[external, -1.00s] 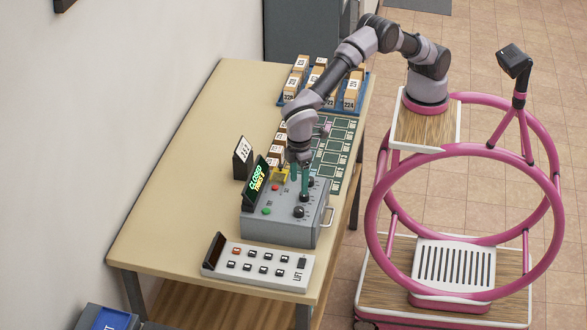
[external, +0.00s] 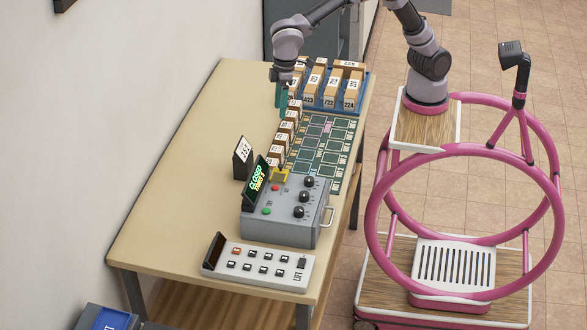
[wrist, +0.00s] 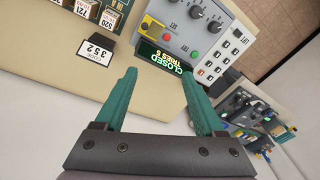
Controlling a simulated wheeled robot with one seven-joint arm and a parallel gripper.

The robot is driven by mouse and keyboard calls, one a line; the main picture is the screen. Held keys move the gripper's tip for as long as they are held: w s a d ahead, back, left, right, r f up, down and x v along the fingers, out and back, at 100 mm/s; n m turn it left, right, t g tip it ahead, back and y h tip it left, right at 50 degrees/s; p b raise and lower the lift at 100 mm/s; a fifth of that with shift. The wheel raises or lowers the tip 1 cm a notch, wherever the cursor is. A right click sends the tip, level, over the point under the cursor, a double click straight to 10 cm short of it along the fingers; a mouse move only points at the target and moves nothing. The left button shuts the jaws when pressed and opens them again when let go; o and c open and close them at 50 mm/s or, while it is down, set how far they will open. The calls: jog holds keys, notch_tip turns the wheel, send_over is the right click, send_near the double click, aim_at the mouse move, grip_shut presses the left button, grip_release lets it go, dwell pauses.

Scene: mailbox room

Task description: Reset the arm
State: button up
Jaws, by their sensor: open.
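My gripper (external: 281,95) is raised above the far part of the table, left of the blue tray of numbered boxes. Its two teal fingers point down. In the wrist view my gripper (wrist: 165,95) has its fingers wide apart with nothing between them. My arm reaches across from the pink-framed base and its upper part runs out of the top of the external view.
The table (external: 190,150) holds a grey control box (external: 285,225) with knobs and a "CLOSED" display (external: 255,182), a white keypad (external: 258,266), a number sign (external: 243,158), a green slotted board (external: 325,145) and a blue box tray (external: 362,100). The table's left side is clear.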

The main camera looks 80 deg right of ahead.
jog(key=s+d+r+m+t, duration=0.1)
jog(key=d+r, duration=0.3)
jog(key=d, duration=0.5)
jog(key=d+r+m+y, duration=0.15)
jog(key=d+r, duration=0.25)
jog(key=d, duration=0.4)
jog(key=s+d+r+m+t, duration=0.15)
jog(key=d+r, duration=0.25)
jog(key=d, duration=0.5)
jog(key=s+d+f+m+t, duration=0.1)
jog(key=s+d+m+t, duration=0.1)
jog(key=s+d, duration=0.6)
jog(key=s+d+f+m+t+h, duration=0.1)
jog(key=s+d+m+t, duration=0.1)
jog(key=s+d, duration=0.6)
jog(key=d+m, duration=0.1)
jog(key=d, duration=0.2)
jog(key=shift+f, duration=0.4)
jog(key=shift+w, duration=0.1)
